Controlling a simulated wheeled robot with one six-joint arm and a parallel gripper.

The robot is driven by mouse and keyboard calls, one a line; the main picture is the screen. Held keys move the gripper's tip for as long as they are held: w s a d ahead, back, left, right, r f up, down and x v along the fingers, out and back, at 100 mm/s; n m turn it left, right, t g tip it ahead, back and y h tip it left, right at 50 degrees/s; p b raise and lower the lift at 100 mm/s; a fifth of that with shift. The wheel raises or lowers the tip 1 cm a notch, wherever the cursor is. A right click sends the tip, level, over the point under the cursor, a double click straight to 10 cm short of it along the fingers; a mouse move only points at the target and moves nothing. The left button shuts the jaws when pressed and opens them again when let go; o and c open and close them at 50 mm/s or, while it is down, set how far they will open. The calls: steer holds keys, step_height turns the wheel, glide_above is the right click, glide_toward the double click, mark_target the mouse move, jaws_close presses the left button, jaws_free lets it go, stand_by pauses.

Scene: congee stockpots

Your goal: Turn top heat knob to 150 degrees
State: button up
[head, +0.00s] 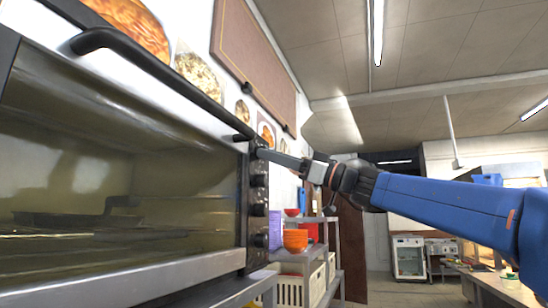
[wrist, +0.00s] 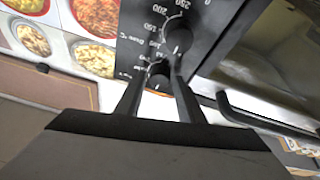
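The oven's black control panel (head: 257,205) runs down the right side of its front in the head view. The top heat knob (wrist: 158,75) is a small dark knob between my fingertips in the wrist view, partly hidden by them; its pointer and setting are not readable. My gripper (head: 270,155) reaches in from the right, level with the top of the panel. In the wrist view my gripper (wrist: 159,78) has its two fingers apart, one on each side of the knob; firm contact is not clear. A lower knob (wrist: 178,39) shows 150, 200 and 250 marks.
The glass oven door (head: 120,170) with its black bar handle (head: 150,65) is left of the panel. Below and behind stands a metal shelf (head: 300,255) with orange bowls (head: 295,240) and crates. Food pictures (head: 200,75) hang on the wall.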

steer(key=c, duration=0.6)
steer(key=shift+c, duration=0.2)
steer(key=shift+s+m, duration=0.1)
steer(key=shift+m, duration=0.4)
steer(key=shift+s+a+r+m+t+h, duration=0.15)
steer(key=shift+m+t+h, duration=0.9)
steer(key=shift+m, duration=2.2)
steer(key=shift+s+r+m+t+h, duration=0.2)
steer(key=shift+m+t+h, duration=0.8)
steer(key=shift+m, duration=2.2)
steer(key=shift+s+a+r+m+t+h, duration=0.15)
steer(key=shift+m+t+h, duration=0.85)
steer(key=shift+m, duration=2.25)
steer(key=shift+d+f+m+g+h, duration=0.1)
steer(key=shift+m+g+h, duration=0.2)
steer(key=shift+h, duration=0.15)
